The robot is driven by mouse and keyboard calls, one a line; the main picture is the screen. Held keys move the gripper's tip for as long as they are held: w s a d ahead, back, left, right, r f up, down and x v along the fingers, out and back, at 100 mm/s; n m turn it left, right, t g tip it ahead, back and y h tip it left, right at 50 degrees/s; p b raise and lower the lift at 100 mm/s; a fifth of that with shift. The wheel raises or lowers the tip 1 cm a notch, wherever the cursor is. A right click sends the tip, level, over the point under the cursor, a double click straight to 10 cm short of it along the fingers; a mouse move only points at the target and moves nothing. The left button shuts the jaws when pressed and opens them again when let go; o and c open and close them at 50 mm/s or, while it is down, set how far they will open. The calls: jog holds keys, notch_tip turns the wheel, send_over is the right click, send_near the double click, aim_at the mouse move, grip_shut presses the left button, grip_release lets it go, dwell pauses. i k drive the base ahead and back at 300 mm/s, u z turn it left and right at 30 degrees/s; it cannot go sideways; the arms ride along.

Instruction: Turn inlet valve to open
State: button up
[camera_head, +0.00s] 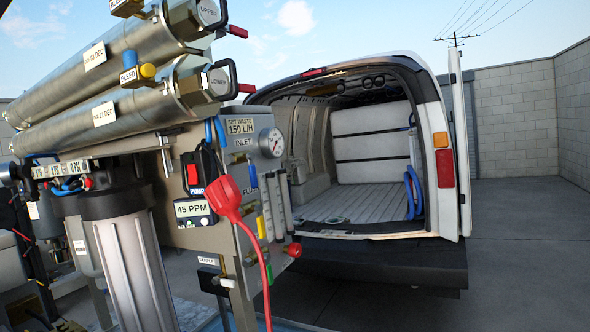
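The INLET label (241,142) is on the grey panel (212,238) of the membrane rig, left of centre. A small upright blue handle (253,176) sits just below and right of this label. It looks like the inlet valve's lever, but its pipe and body are too small to make out, so I cannot tell whether it is open or closed. A red plug-like piece (224,196) with a red cable hangs in front of the panel, left of the blue handle. My gripper is not in view.
Two steel membrane tubes (95,105) run above the panel. A filter housing (125,250) stands at left. A gauge (272,142), flow tubes, a yellow handle (261,227) and a red knob (293,250) crowd the panel. An open van (440,150) stands behind. Paving (530,240) at right is clear.

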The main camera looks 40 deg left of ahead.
aim_at(250, 157)
jog(key=u, duration=0.35)
jog(key=i, duration=1.5)
jog(key=u, duration=0.55)
